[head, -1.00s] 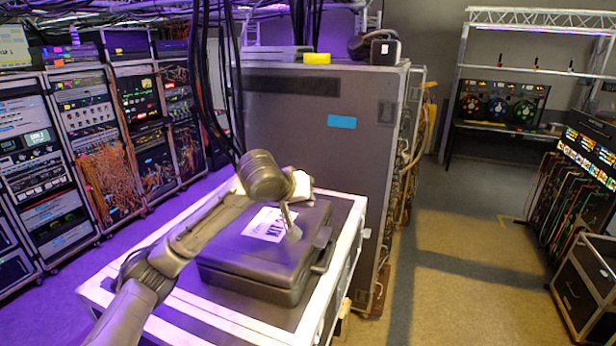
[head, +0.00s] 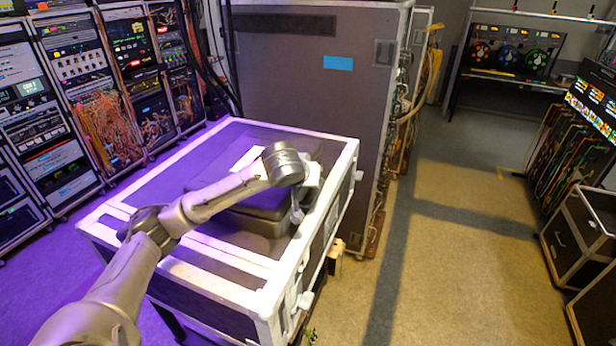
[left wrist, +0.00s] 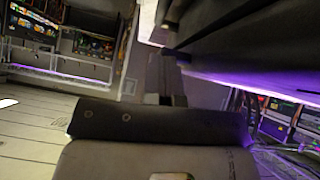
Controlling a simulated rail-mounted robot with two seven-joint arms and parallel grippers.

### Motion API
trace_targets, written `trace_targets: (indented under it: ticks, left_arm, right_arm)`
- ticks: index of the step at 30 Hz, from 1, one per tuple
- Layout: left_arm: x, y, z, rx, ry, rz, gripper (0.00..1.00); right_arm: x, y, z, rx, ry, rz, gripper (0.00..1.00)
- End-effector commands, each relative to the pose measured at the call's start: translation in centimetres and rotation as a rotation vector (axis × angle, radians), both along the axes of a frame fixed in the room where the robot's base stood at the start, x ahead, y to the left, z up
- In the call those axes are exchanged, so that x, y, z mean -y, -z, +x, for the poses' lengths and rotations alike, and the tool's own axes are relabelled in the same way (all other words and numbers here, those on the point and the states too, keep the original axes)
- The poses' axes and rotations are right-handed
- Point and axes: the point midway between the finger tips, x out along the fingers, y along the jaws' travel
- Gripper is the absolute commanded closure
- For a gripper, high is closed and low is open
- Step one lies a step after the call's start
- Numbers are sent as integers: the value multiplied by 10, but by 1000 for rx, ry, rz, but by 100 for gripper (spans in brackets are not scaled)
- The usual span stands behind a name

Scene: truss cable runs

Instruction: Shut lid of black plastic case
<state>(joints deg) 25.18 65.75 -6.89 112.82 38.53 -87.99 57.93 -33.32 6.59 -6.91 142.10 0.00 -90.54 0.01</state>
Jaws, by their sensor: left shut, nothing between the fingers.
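The black plastic case (head: 262,222) lies on top of a white-edged flight case (head: 230,268). Its lid (head: 238,184) looks down or nearly down; I cannot tell if a small gap remains. A white label (head: 248,158) shows on the lid. My left arm crosses in front and hides much of the case. My left gripper (head: 297,215) points down at the case's right front side, shut and empty; contact is unclear. In the left wrist view, a dark case edge (left wrist: 235,38) fills the upper right, close beside the gripper (left wrist: 174,98). My right gripper is not in view.
A tall grey rack case (head: 300,90) with a blue label stands right behind the flight case. Equipment racks (head: 90,110) line the left. Open floor (head: 450,230) lies to the right, with cable-hung cases at the far right edge.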

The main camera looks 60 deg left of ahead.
Motion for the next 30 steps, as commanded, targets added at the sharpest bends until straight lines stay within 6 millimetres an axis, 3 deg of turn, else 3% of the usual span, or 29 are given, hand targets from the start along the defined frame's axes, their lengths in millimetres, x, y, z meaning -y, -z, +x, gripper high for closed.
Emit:
trace_targets:
  ticks: [1,14,26,27,30]
  left_arm:
    - [0,9,0,-16,-1,-5,100]
    - [0,9,0,-24,-2,-8,100]
    - [4,-48,5,-6,9,-2,100]
    - [10,-45,-1,0,12,1,100]
    - [19,-61,-14,2,11,2,100]
  right_arm:
    - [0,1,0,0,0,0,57]
    - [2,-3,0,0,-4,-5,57]
    - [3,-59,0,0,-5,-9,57]
    - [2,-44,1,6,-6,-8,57]
    - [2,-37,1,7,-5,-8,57]
